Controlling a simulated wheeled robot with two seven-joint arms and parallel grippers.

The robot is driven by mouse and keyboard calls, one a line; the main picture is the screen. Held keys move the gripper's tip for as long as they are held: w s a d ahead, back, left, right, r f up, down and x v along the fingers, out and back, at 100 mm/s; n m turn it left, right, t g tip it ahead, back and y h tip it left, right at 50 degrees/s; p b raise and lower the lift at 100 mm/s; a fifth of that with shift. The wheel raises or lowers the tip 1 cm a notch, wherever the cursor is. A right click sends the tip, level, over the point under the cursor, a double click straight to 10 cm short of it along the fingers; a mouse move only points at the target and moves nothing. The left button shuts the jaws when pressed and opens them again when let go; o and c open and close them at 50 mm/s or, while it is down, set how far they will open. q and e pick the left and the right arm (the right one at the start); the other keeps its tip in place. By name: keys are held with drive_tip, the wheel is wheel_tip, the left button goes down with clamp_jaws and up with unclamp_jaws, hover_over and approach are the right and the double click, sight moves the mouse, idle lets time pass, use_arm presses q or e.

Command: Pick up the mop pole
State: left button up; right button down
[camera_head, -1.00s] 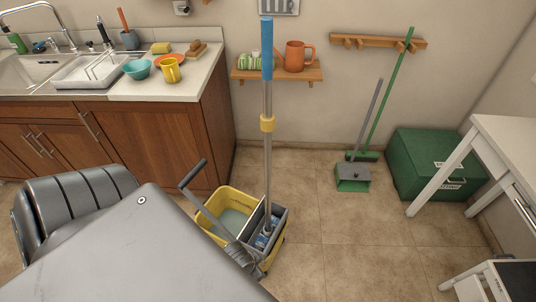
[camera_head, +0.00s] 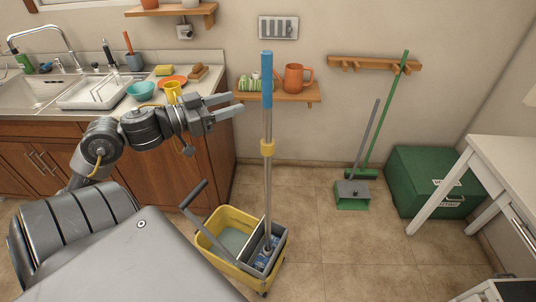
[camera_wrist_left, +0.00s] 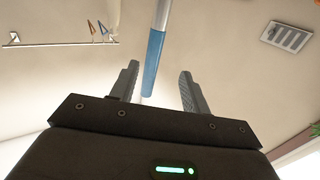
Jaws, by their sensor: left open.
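The mop pole (camera_head: 267,175) stands upright in the yellow mop bucket (camera_head: 212,238), with a blue grip at its top and a yellow collar lower down. Its lower end is inside the bucket's grey wringer. In the left wrist view, the pole's blue part (camera_wrist_left: 153,60) shows beyond and between the two open fingers (camera_wrist_left: 158,85). I see no contact between fingers and pole. My right gripper is not in view.
A sink counter (camera_head: 185,92) with dishes stands behind my left arm. A wall shelf (camera_head: 297,97) with an orange jug is behind the pole. A green broom (camera_head: 385,115), dustpan (camera_head: 352,195) and green box (camera_head: 420,165) stand right. Floor right of the bucket is clear.

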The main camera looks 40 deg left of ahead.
sight(268, 90)
use_arm(q)
drive_tip(key=shift+h, duration=0.3)
drive_tip(key=p+x, duration=0.1)
drive_tip(key=x, duration=0.2)
drive_tip(key=p+x, duration=0.1)
drive_tip(key=x, duration=0.3)
drive_tip(key=p+x, duration=0.1)
drive_tip(key=x, duration=0.2)
drive_tip(key=shift+w+d+r, duration=0.2)
drive_tip(key=shift+d+r, duration=0.2)
drive_tip(key=shift+s, duration=0.1)
drive_tip(key=shift+c, duration=0.8)
clamp_jaws()
